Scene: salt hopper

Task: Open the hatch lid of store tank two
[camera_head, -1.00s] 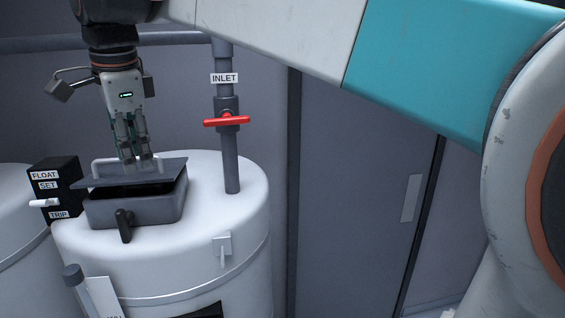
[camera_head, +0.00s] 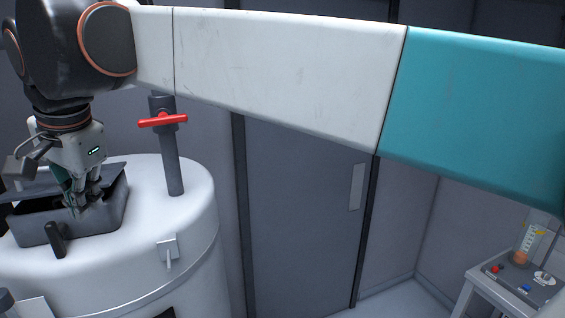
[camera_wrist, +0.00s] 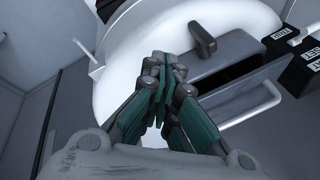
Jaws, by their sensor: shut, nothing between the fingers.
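The white tank (camera_head: 190,225) stands at left in the head view, with a dark grey hatch box on its top (camera_head: 95,222). The dark hatch lid (camera_head: 28,186) sits tilted on the box, partly hidden behind my gripper. The lid's pale bar handle shows in the wrist view (camera_wrist: 255,110). A black latch lever (camera_head: 55,240) is on the box's front; it also shows in the wrist view (camera_wrist: 202,36). My gripper (camera_head: 80,212) is shut and empty, its fingertips low over the hatch; I cannot tell whether they touch it. In the wrist view the fingertips (camera_wrist: 165,62) are beside the lid.
A pipe with a red valve handle (camera_head: 163,120) rises from the tank, right of the hatch. Black labelled boxes (camera_wrist: 300,70) are at the wrist view's right edge. A small bench (camera_head: 510,285) with a beaker (camera_head: 527,250) stands far right. Floor shows before the door panel.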

